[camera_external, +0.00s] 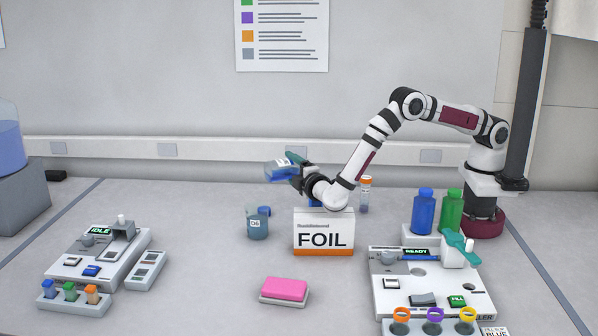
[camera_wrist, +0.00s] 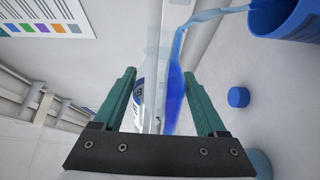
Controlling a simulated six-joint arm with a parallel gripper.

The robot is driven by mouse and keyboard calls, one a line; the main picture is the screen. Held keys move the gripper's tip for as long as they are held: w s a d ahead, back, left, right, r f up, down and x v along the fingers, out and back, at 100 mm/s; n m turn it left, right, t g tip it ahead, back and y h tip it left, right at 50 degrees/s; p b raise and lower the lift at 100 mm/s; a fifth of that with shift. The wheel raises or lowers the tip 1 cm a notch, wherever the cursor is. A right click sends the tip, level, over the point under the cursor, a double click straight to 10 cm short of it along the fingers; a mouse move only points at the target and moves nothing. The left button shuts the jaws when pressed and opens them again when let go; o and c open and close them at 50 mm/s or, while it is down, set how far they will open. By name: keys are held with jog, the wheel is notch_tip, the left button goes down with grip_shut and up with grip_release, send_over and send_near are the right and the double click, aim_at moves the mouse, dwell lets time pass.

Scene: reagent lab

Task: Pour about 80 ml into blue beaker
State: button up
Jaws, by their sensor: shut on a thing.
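My gripper (camera_external: 296,172) is shut on a clear labelled vessel (camera_external: 280,170) of blue liquid, tipped to the left above the bench. In the wrist view the teal fingers of my gripper (camera_wrist: 168,102) stand on either side of the vessel (camera_wrist: 164,70), with blue liquid along its lower side. A blue stream (camera_wrist: 222,12) runs from its mouth to a blue open-topped container (camera_wrist: 285,18). In the external view a beaker (camera_external: 257,225) with grey-blue contents stands below and left of my gripper. The liquid level inside the receiving container is hidden.
A FOIL box (camera_external: 324,232) stands just right of the beaker. An orange-capped vial (camera_external: 365,194) is behind it. A pink-topped block (camera_external: 284,290) lies in front. Instruments stand left (camera_external: 105,255) and right (camera_external: 428,285). Blue (camera_external: 423,212) and green (camera_external: 451,210) bottles stand near my base.

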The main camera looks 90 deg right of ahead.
jog(key=shift+f+m, duration=0.1)
jog(key=shift+m, duration=0.2)
jog(key=n, duration=0.2)
jog(key=shift+w+a+f+n, duration=0.1)
jog(key=shift+f+n, duration=0.2)
jog(key=shift+w+a+r+n, duration=0.15)
jog(key=shift+w+r+n, duration=0.2)
jog(key=shift+n, duration=0.55)
jog(key=shift+s+r+n, duration=0.2)
jog(key=shift+r+n, duration=0.1)
jog(key=shift+n, duration=0.6)
